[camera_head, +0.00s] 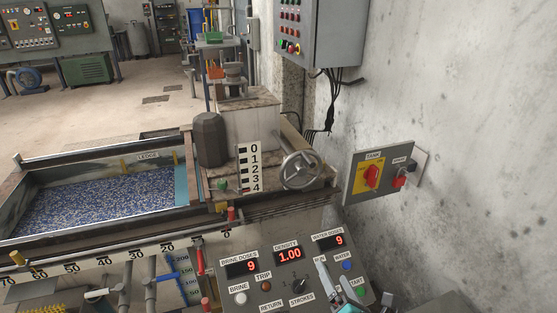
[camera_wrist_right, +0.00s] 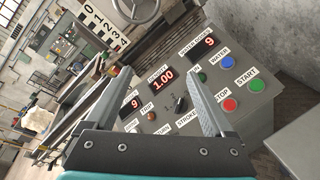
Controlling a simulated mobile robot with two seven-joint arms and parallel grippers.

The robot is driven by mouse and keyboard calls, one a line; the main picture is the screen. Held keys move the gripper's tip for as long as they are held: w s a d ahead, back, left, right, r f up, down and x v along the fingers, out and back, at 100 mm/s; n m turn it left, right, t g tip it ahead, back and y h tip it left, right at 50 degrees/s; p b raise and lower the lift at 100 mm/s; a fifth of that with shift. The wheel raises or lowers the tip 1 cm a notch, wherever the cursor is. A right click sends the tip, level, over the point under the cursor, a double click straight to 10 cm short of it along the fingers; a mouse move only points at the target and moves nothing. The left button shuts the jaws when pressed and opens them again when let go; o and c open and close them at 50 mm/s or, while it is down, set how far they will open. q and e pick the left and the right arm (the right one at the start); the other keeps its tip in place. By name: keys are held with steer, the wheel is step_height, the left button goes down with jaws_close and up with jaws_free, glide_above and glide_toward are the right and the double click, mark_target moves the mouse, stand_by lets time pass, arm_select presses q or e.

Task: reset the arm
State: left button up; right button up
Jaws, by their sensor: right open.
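My right gripper (camera_head: 328,274) reaches in from the bottom of the head view, over the lower right part of the control panel (camera_head: 262,283). In the right wrist view its two fingers (camera_wrist_right: 162,78) stand wide apart with nothing between them. The panel lies beyond the fingers, with red displays reading 9, 1.00 and 9. The green START button (camera_wrist_right: 247,86) and red STOP button (camera_wrist_right: 230,105) are to the right of the right finger. A black knob (camera_wrist_right: 180,103) shows between the fingers. I cannot tell any contact with the panel. My left gripper is not in view.
A red-and-yellow switch box (camera_head: 372,177) is on the right wall, below a grey cabinet (camera_head: 318,32). A handwheel (camera_head: 301,170) stands behind the panel. A trough of blue grains (camera_head: 95,200) lies farther left.

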steer(key=s+d+m+g+h, duration=0.55)
steer(key=s+m, duration=0.35)
steer(key=m, duration=0.9)
steer(key=s+a+m+g+y, duration=0.25)
steer(key=s+m+g, duration=0.5)
steer(key=s, duration=0.65)
step_height(320, 180, down, 20)
steer(key=d+m, duration=0.2)
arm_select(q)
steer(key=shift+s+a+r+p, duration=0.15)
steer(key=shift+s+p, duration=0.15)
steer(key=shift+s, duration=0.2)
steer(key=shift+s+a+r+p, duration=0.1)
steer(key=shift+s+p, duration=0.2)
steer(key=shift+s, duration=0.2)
arm_select(e)
steer(key=s+d+f, duration=0.2)
steer(key=s+f, duration=0.3)
steer(key=f, duration=0.2)
steer(key=s+d+f, duration=0.3)
steer(key=s+f, duration=0.3)
steer(key=f, duration=0.1)
steer(key=shift+d+n, duration=0.3)
steer(key=shift+n, duration=0.05)
